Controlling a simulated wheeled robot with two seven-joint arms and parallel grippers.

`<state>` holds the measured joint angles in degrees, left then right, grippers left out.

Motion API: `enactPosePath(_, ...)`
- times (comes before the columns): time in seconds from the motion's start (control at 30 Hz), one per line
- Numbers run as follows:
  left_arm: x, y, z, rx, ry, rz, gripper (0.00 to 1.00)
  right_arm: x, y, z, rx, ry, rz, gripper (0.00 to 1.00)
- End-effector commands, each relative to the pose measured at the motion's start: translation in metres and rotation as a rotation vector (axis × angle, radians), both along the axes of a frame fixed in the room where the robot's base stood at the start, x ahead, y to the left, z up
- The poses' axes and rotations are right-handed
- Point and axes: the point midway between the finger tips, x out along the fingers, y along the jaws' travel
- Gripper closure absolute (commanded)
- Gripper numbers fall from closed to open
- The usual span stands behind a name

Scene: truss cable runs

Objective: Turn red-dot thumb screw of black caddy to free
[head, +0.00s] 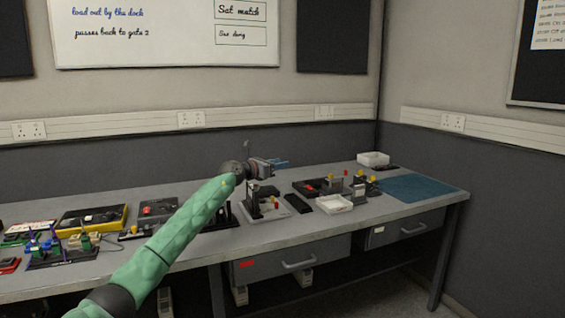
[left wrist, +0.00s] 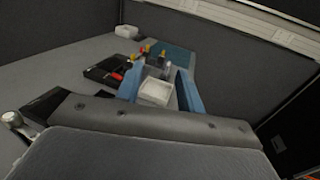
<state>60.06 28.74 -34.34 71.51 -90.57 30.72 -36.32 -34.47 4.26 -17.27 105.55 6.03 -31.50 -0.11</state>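My left gripper (head: 281,163) hangs above the back of the bench, apart from everything on it. In the left wrist view its two blue fingers (left wrist: 160,69) are spread, with nothing gripped between them. A low black item with a red part (head: 313,187), possibly the black caddy, lies on the bench below and right of the gripper. It also shows left of the fingers in the left wrist view (left wrist: 103,69). Yellow and red knobs (head: 359,175) stand near it. Which knob is the red-dot thumb screw is too small to tell. My right gripper is not in view.
A white open tray (head: 333,208) sits near the bench front, with a dark flat block beside it. A white bin (head: 373,157) stands at the back and a blue mat (head: 418,187) lies clear at right. Several fixtures crowd the bench's left side.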

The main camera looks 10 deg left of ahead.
Motion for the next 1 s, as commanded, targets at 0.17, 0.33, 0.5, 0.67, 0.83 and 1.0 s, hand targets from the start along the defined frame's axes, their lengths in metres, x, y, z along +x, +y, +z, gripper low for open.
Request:
enactPosePath(0.17,-0.004,-0.014,0.008,0.001,0.001,0.000,0.62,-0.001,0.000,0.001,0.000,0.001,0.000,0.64)
enactPosePath(0.33,-0.005,-0.018,0.011,0.001,0.001,0.000,0.62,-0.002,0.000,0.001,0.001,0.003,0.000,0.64)
enactPosePath(0.5,-0.005,-0.018,0.011,0.001,0.001,0.000,0.62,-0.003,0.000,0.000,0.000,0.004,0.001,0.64)
enactPosePath(0.67,-0.005,-0.018,0.005,0.000,0.010,0.000,0.60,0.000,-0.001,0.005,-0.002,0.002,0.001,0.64)
enactPosePath(0.83,-0.010,-0.037,-0.040,-0.010,0.080,-0.018,0.60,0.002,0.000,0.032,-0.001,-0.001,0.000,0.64)
enactPosePath(1.0,-0.027,-0.084,-0.092,-0.087,0.171,-0.056,0.60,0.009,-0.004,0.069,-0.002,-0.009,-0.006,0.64)
